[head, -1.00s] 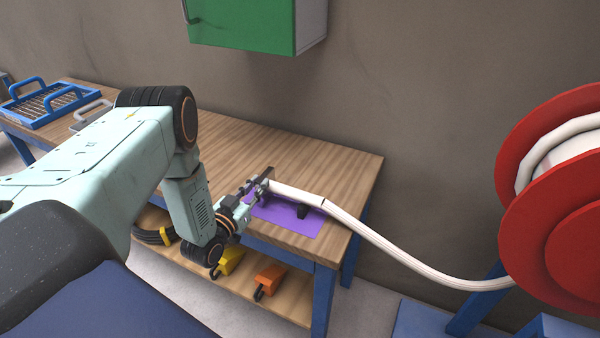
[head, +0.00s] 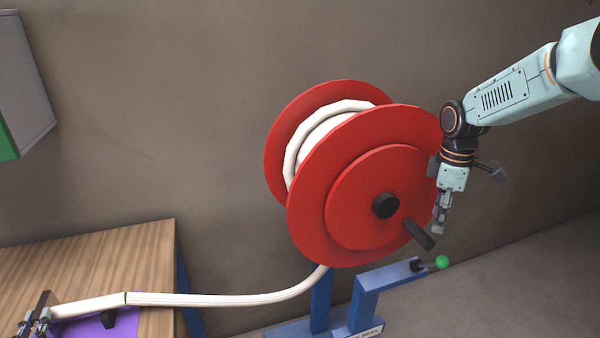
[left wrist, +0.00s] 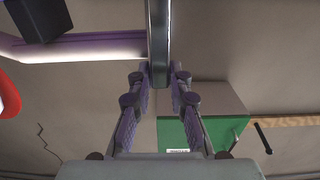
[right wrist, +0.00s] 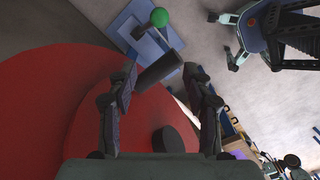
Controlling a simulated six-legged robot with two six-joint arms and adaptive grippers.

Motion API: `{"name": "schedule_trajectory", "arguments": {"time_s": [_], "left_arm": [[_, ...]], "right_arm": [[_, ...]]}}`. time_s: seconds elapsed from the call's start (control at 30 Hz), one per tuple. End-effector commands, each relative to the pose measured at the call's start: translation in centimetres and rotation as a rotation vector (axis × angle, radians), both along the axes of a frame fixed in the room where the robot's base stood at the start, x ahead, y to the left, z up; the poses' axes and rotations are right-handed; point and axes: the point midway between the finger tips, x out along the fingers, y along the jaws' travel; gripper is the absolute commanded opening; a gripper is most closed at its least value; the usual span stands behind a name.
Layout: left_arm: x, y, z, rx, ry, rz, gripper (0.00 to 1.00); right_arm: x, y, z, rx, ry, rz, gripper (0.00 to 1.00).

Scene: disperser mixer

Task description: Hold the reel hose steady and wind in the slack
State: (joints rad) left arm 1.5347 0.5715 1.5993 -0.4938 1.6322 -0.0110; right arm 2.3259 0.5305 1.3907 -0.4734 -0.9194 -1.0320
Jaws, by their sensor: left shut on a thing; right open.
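The red reel (head: 375,225) stands upright with white hose wound on its drum. A dark crank handle (head: 420,235) sticks out of its front disc. The white hose (head: 210,300) runs from the reel's underside to the bench at the left. My left gripper (head: 40,320) is at the hose's end, shut on a grey bar (left wrist: 158,45) there; the hose (left wrist: 90,46) shows beside the bar in the left wrist view. My right gripper (head: 440,230) is open beside the crank handle. In the right wrist view the handle (right wrist: 160,73) lies between or just beyond its fingertips.
A purple mat (head: 72,328) with a black block (head: 108,318) lies on the wooden bench (head: 110,260). A blue stand (head: 375,285) holds the reel and has a green-knobbed lever (head: 441,262). A green-fronted cabinet (head: 8,145) hangs on the wall at the left.

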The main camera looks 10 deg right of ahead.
Motion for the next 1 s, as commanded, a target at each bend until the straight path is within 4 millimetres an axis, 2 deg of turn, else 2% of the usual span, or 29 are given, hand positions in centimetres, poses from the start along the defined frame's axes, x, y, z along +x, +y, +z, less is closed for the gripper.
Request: {"name": "schedule_trajectory", "arguments": {"time_s": [0.03, 0.13, 0.2, 0.3, 0.5, 0.63, 0.8, 1.0], "left_arm": [[0.0, 0.0, 0.0, 0.0, 0.0, 0.001, 0.0], [0.0, 0.0, 0.0, 0.0, 0.0, 0.001, 0.0], [0.0, 0.0, 0.0, 0.0, 0.0, 0.001, 0.0], [0.0, 0.0, 0.0, 0.0, 0.0, 0.0, 0.0], [0.0, 0.0, 0.0, 0.0, 0.0, 0.001, 0.0], [0.0, 0.0, 0.0, 0.0, 0.0, 0.001, 0.0], [0.0, 0.0, 0.0, 0.0, 0.001, 0.001, 0.0], [0.0, 0.0, 0.0, 0.0, 0.0, 0.0, 0.0]], "right_arm": [[-1.1, -1.2, -3.0, -0.001, 0.016, -0.046, 0.5], [-3.5, -3.8, -8.9, -0.019, 0.021, -0.151, 0.5], [-4.2, -4.9, -11.8, -0.025, -0.019, -0.194, 0.5], [-4.1, -5.3, -14.0, -0.015, -0.103, -0.204, 0.5], [-3.8, -5.1, -17.4, 0.027, -0.274, -0.213, 0.5], [-3.9, -4.7, -18.9, 0.065, -0.388, -0.223, 0.5], [-4.1, -3.7, -20.1, 0.13, -0.539, -0.243, 0.5], [-4.9, -2.3, -20.4, 0.223, -0.719, -0.28, 0.5]]}}
